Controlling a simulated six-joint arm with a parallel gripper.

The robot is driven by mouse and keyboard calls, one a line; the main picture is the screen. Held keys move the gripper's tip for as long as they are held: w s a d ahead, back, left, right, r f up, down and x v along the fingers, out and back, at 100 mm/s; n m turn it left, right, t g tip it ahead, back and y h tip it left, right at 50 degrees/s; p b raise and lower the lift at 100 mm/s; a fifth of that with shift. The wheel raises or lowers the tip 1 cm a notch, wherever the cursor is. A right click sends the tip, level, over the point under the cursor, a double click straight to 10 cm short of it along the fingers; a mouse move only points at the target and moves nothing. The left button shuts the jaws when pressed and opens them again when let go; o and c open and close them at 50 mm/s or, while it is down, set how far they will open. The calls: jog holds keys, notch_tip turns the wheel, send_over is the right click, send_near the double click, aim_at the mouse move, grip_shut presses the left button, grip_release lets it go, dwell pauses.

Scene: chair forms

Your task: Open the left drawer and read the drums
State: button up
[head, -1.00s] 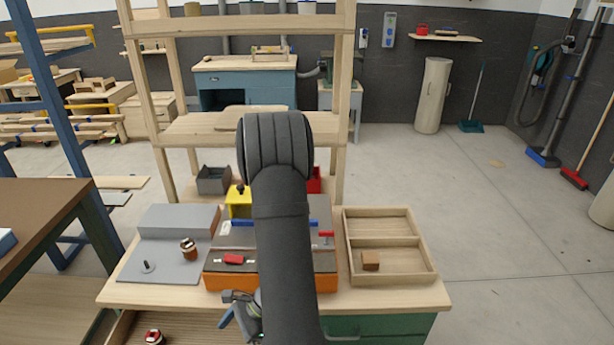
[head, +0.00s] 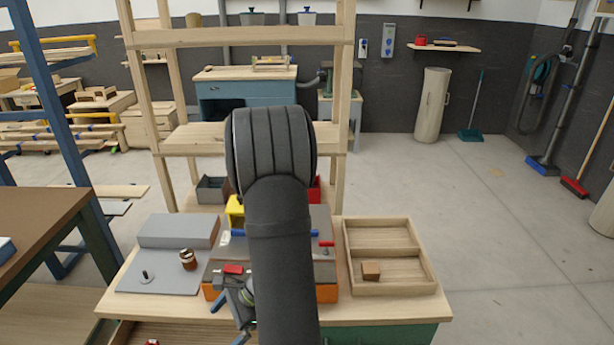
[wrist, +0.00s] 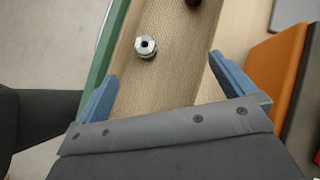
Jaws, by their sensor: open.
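The left drawer stands open, its wooden inside (head: 185,334) at the bottom edge of the head view. The wrist view shows its wooden floor (wrist: 165,85) and green front (wrist: 112,45). A small silvery drum with a dark centre hole (wrist: 146,46) lies in it. A dark brown thing (wrist: 193,2) is cut off at the top. A red-topped drum (head: 152,342) barely shows in the head view. A brown-and-white drum (head: 188,260) stands on the grey plate. My gripper (wrist: 164,66) is open and empty above the drawer; its blue fingers also show in the head view (head: 233,312).
A wooden rack rises behind.

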jog(key=s+a+f+t, duration=0.2)
jog(key=s+a, duration=0.1)
jog(key=a, duration=1)
jog(key=s+a+f, duration=0.1)
jog(key=s+a, duration=0.1)
jog(key=s, duration=0.1)
jog(key=s+a+t+h, duration=0.1)
jog(key=s+a, duration=0.2)
jog(key=s, duration=0.1)
jog(key=s+a+f+n+h, duration=0.1)
jog(key=s+a, duration=0.2)
jog(key=s, duration=0.1)
jog(key=shift+s+a+f+t, duration=0.1)
jog(key=shift+s+f+t, duration=0.05)
jog(key=shift+f+t, duration=0.2)
jog(key=s, duration=0.1)
jog(key=s+f+h, duration=0.1)
jog(key=s+d+n, duration=0.1)
jog(key=shift+s+f+h, duration=0.1)
jog(key=shift+f+h, duration=0.1)
jog(key=shift+h, duration=0.1)
jog(key=s+d+f+n+t+h, duration=0.3)
jog(key=s+d+n+t, duration=0.1)
jog(key=d, duration=0.4)
jog(key=shift+s+f+n, duration=0.25)
jog(key=shift+s+n, duration=0.5)
jog(key=shift+n, duration=0.45)
jog(key=shift+d, duration=0.1)
